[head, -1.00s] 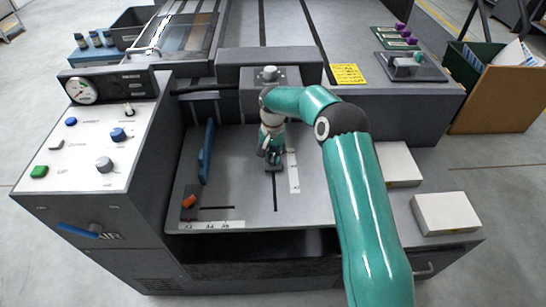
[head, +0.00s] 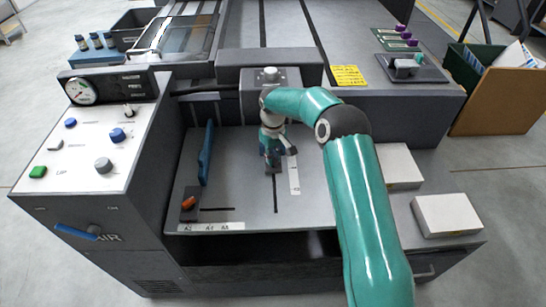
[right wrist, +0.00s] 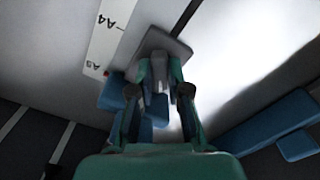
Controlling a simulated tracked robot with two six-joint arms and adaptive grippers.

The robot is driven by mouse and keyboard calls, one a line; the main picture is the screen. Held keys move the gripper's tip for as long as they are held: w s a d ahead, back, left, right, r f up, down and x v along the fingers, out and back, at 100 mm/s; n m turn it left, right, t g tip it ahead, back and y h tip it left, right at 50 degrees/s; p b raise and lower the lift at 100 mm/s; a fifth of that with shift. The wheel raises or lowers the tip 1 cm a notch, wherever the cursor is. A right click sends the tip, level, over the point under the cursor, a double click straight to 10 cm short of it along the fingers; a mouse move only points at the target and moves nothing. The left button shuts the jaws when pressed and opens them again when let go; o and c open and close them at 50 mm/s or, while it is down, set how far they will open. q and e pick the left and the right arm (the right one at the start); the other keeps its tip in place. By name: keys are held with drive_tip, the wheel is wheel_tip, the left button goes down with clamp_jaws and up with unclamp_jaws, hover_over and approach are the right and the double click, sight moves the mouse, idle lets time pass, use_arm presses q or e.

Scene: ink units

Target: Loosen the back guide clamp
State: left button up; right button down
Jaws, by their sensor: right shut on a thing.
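My right gripper (head: 274,156) points down at the back guide clamp, whose dark base (head: 273,171) shows by the slot in the grey feed table. In the right wrist view the gripper's two fingers (right wrist: 160,74) are shut on the clamp's small grey part, above its grey plate (right wrist: 163,42). The fingers hide most of the clamp, so I cannot tell how tight it is. A blue guide piece (right wrist: 122,92) shows beside and under the fingers. A paper-size scale (head: 293,173) lies just right of the clamp. My left gripper is not in view.
A blue side guide (head: 206,152) stands left on the table, with an orange-levered clamp (head: 188,203) in front of it. The control panel (head: 90,145) rises at the left. White paper stacks (head: 446,214) lie at the right. The table's front middle is clear.

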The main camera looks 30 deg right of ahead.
drive_tip(key=shift+w+n, duration=0.1)
drive_tip(key=shift+n, duration=1)
drive_tip(key=shift+r, duration=0.1)
drive_tip(key=c, duration=1.1)
unclamp_jaws()
wheel_tip(320, 180, up, 12)
drive_tip(key=shift+f, duration=0.1)
